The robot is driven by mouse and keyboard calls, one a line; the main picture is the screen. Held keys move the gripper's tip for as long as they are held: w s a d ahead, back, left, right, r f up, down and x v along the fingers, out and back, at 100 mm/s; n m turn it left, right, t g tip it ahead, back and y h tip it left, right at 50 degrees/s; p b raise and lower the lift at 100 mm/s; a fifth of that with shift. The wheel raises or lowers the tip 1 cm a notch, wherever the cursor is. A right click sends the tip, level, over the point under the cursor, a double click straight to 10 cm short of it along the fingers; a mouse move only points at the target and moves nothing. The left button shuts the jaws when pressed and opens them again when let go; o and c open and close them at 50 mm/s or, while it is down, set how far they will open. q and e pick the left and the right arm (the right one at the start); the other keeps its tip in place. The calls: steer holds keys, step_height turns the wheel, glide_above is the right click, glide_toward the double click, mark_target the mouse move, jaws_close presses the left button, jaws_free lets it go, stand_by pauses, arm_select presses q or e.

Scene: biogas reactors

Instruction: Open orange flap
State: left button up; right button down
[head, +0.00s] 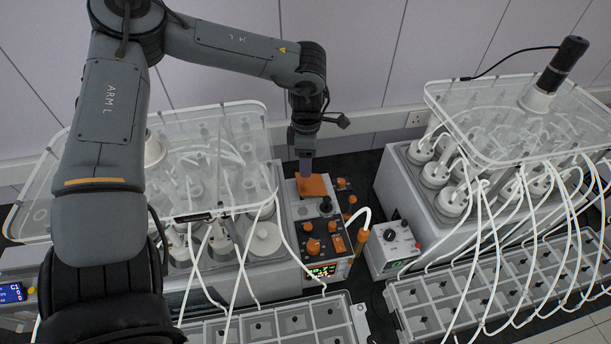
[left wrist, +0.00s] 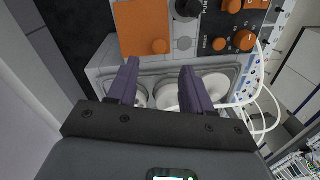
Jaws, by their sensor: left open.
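The orange flap (head: 313,186) lies on the top rear part of the control box between the two reactor units. It also shows at the top of the left wrist view as a flat orange plate (left wrist: 142,24). My left gripper (head: 305,170) points down just above and behind the flap in the head view. In the left wrist view its two purple fingers (left wrist: 159,72) are apart, with nothing between them. I cannot tell whether a finger touches the flap. My right gripper is not in view.
The control box carries a black knob (head: 325,205), several orange knobs and a lit display (head: 322,270). A clear-lidded reactor (head: 500,115) stands at right, another at left under my arm. White tubes hang close by. A small grey box (head: 390,245) stands right of the control box.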

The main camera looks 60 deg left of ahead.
mark_target(306, 183)
arm_select(q)
steer(key=shift+s+d+f+p, duration=0.1)
steer(key=shift+f+p, duration=0.1)
steer(key=shift+f, duration=1.55)
steer(key=shift+d+f+p, duration=0.1)
steer(key=shift+f+p, duration=0.1)
steer(key=shift+f, duration=1.5)
jaws_close()
